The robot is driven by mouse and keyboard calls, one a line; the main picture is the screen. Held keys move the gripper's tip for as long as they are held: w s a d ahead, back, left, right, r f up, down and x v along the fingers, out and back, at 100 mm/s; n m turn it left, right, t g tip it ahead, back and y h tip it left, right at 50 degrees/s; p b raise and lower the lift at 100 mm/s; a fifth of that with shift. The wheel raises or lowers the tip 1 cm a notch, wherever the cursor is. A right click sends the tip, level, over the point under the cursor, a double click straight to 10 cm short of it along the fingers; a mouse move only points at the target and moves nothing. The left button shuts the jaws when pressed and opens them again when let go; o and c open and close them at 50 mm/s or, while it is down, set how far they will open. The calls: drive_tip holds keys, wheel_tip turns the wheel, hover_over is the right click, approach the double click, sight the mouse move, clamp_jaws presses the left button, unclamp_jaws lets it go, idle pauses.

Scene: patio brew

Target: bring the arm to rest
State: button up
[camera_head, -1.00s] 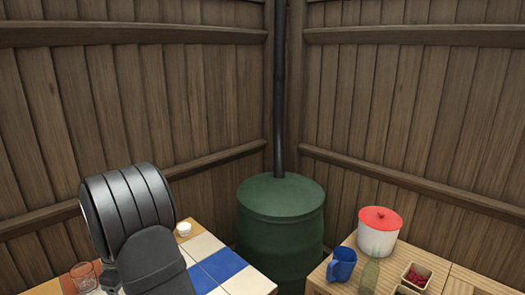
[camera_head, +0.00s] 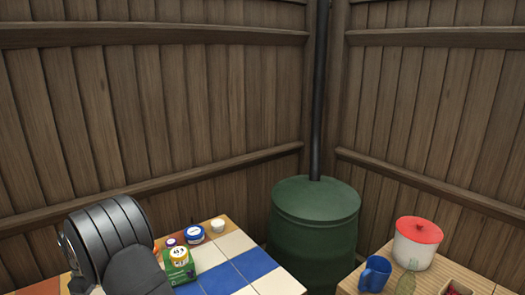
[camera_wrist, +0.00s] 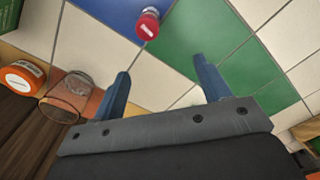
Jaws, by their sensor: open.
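My gripper (camera_wrist: 162,76) shows in the wrist view, with its two blue fingers apart and nothing between them. It hangs over the tiled table top (camera_wrist: 140,82), with green and white tiles below the fingers. A small container with a red lid (camera_wrist: 148,24) stands beyond the fingertips, apart from them. In the head view my dark arm is low at the left, over the tiled table's edge, and the fingers are hidden there.
A clear glass (camera_wrist: 70,95) and an orange-lidded jar (camera_wrist: 20,78) stand left of the gripper. In the head view, a blue-lidded jar (camera_head: 194,234), a white cup (camera_head: 218,226) and a green box (camera_head: 179,272) crowd the tiled table. A green barrel (camera_head: 315,225) stands behind.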

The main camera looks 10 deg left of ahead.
drive_tip(key=shift+s+a+f, duration=0.55)
drive_tip(key=shift+a+f, duration=0.1)
drive_tip(key=shift+a, duration=0.2)
